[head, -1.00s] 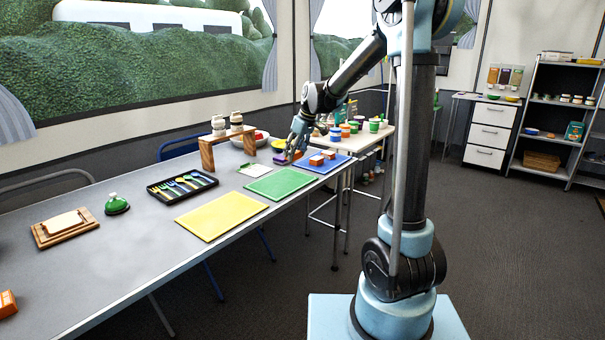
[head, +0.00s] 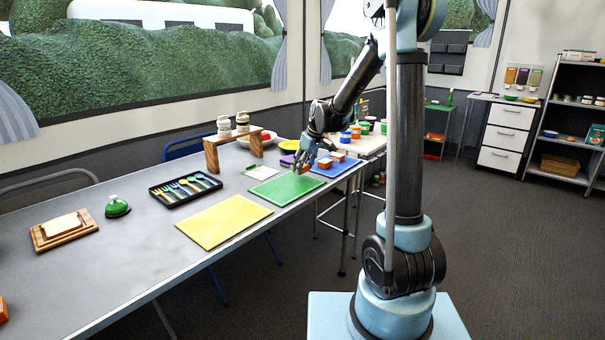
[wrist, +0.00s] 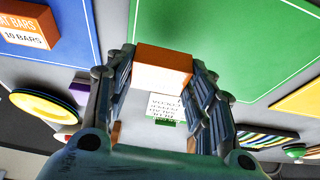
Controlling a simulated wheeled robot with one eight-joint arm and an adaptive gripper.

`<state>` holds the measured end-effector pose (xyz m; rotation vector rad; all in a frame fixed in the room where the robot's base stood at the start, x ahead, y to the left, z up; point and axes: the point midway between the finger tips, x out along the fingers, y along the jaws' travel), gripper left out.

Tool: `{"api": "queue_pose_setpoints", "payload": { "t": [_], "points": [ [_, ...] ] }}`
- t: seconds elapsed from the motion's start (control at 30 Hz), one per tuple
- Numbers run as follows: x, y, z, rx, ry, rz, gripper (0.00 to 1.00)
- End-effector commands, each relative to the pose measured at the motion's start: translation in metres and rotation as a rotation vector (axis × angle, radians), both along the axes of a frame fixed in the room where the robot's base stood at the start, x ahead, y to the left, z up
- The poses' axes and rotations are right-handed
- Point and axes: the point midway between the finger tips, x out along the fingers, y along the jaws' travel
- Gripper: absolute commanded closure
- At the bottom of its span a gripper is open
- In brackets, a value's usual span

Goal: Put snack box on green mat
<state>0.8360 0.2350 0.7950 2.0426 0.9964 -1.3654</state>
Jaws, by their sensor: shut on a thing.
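My gripper (head: 304,163) is shut on an orange snack box (wrist: 165,68) with a paler side. The box sits between the fingertips in the wrist view, in front of the near left corner of the green mat (wrist: 225,40). In the head view the held box (head: 305,169) is partly hidden by the fingers, near the border between the green mat (head: 285,189) and the blue mat (head: 345,168). I cannot tell its exact height. The green mat lies flat and bare.
A yellow mat (head: 222,220) lies beside the green one. A white card (head: 262,171), a black cutlery tray (head: 185,189), a wooden stand with jars (head: 233,148) and a yellow plate (wrist: 45,105) are nearby on the grey table.

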Motion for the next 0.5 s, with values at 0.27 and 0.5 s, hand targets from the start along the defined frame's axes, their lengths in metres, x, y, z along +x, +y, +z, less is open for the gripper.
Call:
{"api": "queue_pose_setpoints", "payload": {
  "t": [0.27,0.5],
  "points": [
    [0.0,-0.001,-0.029,-0.001,-0.001,0.0,0.74],
    [0.0,-0.001,-0.029,-0.001,-0.001,0.0,0.74]
  ]
}}
